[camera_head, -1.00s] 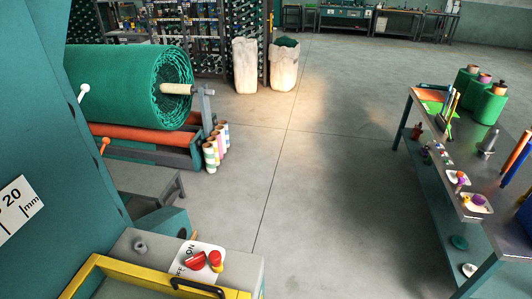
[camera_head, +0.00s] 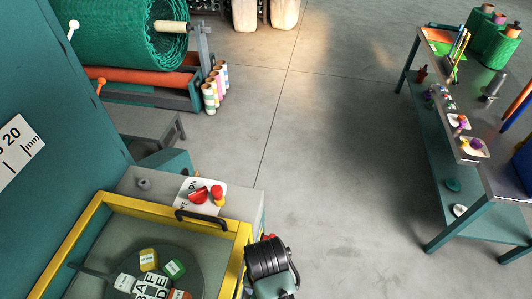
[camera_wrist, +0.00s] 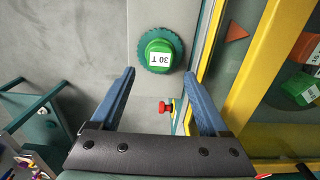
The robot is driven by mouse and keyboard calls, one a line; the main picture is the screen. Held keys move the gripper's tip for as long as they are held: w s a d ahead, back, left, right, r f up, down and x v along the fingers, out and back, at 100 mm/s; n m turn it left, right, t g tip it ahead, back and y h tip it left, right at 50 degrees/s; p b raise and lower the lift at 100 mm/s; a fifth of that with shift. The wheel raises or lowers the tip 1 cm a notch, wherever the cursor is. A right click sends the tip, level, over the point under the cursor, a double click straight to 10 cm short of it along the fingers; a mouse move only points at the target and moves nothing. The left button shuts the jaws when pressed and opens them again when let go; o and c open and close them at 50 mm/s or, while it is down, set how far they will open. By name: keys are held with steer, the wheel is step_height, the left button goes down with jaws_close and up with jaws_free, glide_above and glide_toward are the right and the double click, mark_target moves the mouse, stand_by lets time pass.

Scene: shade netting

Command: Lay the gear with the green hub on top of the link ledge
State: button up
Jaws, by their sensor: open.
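The gear with the green hub (camera_wrist: 160,50) shows in the wrist view, its hub marked "30 T". It lies on a grey strip (camera_wrist: 146,14) beside a yellow frame; I cannot tell if this strip is the link ledge. My gripper (camera_wrist: 160,74) is open and empty, its blue fingers pointing toward the gear with one on either side in the picture. I cannot tell how far the fingertips are above it. In the head view I cannot make out this gear, and only part of my arm shows.
The yellow-framed cover (camera_head: 237,255) has a black handle (camera_head: 200,220). Behind it are yellow, green (camera_head: 174,268) and orange labelled blocks. A red switch (camera_head: 198,194) stands on the grey ledge. A workbench (camera_head: 470,173) stands at right, with clear floor between.

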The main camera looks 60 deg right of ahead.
steer(key=shift+r, duration=2.2)
